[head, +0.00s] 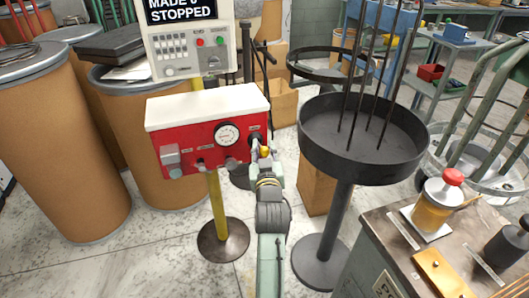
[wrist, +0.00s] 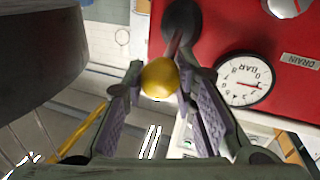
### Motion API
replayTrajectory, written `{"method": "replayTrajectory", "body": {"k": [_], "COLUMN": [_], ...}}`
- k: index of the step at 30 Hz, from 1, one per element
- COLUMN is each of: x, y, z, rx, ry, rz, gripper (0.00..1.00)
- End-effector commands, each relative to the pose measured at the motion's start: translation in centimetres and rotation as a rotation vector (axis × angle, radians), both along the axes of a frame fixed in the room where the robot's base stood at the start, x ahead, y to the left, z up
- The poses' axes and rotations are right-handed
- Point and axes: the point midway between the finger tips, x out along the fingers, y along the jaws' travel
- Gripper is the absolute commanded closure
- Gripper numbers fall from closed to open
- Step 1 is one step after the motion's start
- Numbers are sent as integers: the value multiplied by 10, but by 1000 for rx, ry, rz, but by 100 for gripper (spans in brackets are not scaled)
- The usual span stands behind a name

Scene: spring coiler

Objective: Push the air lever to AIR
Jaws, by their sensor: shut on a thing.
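The red air panel (head: 200,136) has a white top and stands on a yellow post. The air lever is at the panel's right end. In the wrist view its dark shaft (wrist: 178,47) comes from a round black hub and ends in a yellow ball knob (wrist: 159,78). My gripper (head: 264,152) is at the panel's right end, with its fingers shut on the yellow knob. In the head view the knob (head: 264,150) shows only as a small yellow spot, and my gripper partly hides the lever. The AIR marking cannot be read in either view.
A round pressure gauge (head: 228,134) and several small controls are on the panel, left of the lever. A black round tray (head: 405,168) on a stand, with upright rods, is close on the right. A control box (head: 190,45) reading STOPPED is above. Brown drums (head: 62,150) stand left.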

Motion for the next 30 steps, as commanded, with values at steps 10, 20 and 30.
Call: {"method": "replayTrajectory", "body": {"k": [10,20,30], "x": [1,1,1], "y": [0,0,0], "z": [7,5,2], "rx": [1,0,0], "ry": [-11,-6,0], "rz": [0,0,0], "gripper": [100,62,53]}}
